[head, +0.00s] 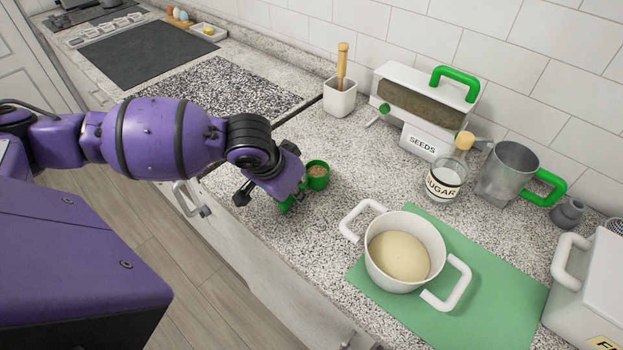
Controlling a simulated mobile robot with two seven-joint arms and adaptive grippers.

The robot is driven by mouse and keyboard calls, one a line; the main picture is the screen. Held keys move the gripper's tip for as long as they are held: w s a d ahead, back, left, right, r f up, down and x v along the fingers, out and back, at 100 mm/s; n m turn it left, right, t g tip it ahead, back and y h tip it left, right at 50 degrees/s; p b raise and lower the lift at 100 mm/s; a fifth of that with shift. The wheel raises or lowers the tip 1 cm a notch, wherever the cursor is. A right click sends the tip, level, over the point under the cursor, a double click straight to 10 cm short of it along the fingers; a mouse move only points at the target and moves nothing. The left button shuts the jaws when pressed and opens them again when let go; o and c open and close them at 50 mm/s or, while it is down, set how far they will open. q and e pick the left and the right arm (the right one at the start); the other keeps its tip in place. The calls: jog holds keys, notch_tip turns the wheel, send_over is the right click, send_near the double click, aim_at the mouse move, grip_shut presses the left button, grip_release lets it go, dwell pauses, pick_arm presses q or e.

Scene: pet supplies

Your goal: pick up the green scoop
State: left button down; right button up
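The green scoop (318,177) is on or just above the speckled counter, left of the white pot, with brown grainy stuff in its round cup. A green part, likely its handle, shows beneath my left gripper (270,200). My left gripper reaches down over that handle from the left. The wrist hides most of the handle and the fingertips, so I cannot tell whether the fingers are closed on it. My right gripper is not in view.
A white two-handled pot (403,250) with dough stands on a green mat (497,280). Behind are a seeds dispenser (425,105), a sugar jar (444,182), a metal mug (508,172) and a white holder (339,98). A white box (590,290) is at the right.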

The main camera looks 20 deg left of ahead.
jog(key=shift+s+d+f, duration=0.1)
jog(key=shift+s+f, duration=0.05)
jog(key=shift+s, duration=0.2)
pick_arm(q)
jog(key=shift+r, duration=0.1)
